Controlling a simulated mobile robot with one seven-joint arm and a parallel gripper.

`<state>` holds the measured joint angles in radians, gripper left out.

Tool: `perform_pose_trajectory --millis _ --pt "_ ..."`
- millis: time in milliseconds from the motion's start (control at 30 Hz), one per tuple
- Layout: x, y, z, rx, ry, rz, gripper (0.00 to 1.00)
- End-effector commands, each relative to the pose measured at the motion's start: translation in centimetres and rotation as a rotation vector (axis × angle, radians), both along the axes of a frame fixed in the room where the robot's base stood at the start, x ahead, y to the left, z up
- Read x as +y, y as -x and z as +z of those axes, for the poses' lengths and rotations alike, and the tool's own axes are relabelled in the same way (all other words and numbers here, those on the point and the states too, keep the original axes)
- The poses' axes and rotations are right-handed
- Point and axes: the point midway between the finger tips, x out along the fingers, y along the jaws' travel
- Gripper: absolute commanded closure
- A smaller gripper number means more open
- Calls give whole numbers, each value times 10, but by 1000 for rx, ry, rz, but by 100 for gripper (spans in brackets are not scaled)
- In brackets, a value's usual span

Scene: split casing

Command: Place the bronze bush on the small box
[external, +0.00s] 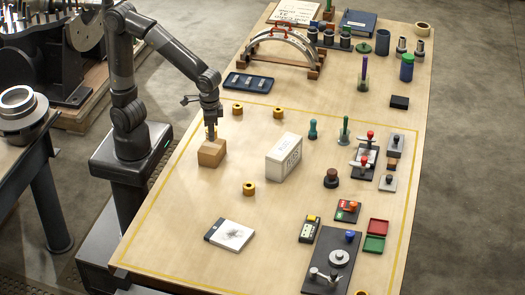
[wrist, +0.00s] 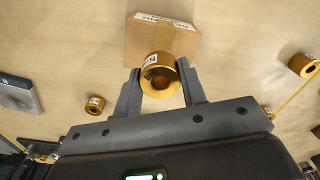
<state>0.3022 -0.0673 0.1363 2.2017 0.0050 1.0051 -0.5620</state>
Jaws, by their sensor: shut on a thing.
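My gripper (external: 211,133) points down over the small cardboard box (external: 212,153). In the wrist view my gripper (wrist: 160,88) is shut on a bronze bush (wrist: 158,72), a gold-coloured ring with a white label and a dark mark on its side. The small box (wrist: 145,38), brown with a tape strip, shows just beyond the bush. In the external view the held bush is mostly hidden by the fingers. I cannot tell whether it touches the box top or is slightly above it.
Other bronze bushes stand on the table (external: 180,225), two behind the box (external: 237,109) (external: 279,113) and one in front (external: 249,188). A larger white box (external: 284,158) stands to the right. The table left of the white booklet (external: 230,235) is clear.

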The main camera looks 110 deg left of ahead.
Motion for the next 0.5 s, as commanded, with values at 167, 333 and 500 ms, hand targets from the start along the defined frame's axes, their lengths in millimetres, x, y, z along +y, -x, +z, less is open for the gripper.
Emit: perform_pose_trajectory --millis 167,333,500 --pt "0 1 -27 3 -1 0 96" --pt "-1 1 -32 0 0 0 96" --pt "-1 1 -32 0 0 0 96"
